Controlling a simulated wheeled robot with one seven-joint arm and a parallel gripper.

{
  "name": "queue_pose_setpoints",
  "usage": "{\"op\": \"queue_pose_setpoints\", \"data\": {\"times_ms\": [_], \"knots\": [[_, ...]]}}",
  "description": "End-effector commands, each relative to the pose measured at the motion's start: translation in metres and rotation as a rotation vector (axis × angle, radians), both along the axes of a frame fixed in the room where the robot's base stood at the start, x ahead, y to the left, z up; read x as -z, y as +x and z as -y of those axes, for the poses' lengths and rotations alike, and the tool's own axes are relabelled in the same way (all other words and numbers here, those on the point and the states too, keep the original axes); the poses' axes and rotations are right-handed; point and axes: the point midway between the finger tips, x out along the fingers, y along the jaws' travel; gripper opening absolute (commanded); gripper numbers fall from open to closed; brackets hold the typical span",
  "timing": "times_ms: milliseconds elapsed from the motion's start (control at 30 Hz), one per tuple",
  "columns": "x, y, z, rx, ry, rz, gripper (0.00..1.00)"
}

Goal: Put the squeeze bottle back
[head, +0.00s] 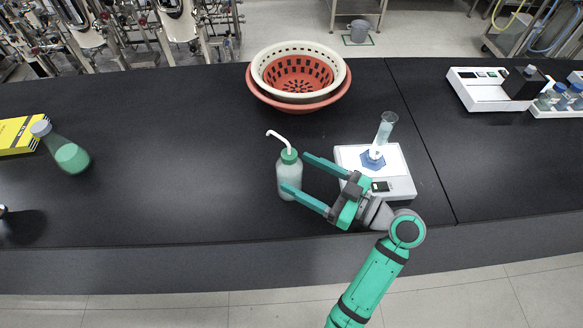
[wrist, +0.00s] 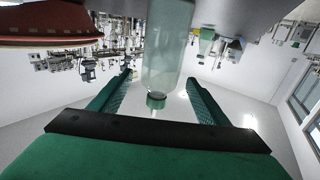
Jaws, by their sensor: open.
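The squeeze bottle (head: 286,178) is whitish and translucent, with a green cap and a bent white spout. It appears to stand upright on the black bench, left of the white scale. My gripper (head: 296,172) is open and reaches in from the right, its fingertips near the bottle's sides. In the wrist view, which is upside down, the bottle (wrist: 168,60) hangs between the two open fingers (wrist: 160,78). I cannot tell whether either finger touches it.
A white scale (head: 404,184) holding a clear cylinder (head: 385,130) stands close by my gripper. Nested baskets (head: 340,84) are behind. A green-filled flask (head: 72,156) leans or lies left beside a yellow box (head: 15,134).

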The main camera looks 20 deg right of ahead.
Motion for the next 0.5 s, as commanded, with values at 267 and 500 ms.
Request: {"op": "queue_pose_setpoints", "data": {"times_ms": [267,500], "knots": [[0.000,-0.042,0.034,0.002,-0.001,0.001,0.69],[0.000,-0.060,0.047,0.000,0.001,0.001,0.69]]}}
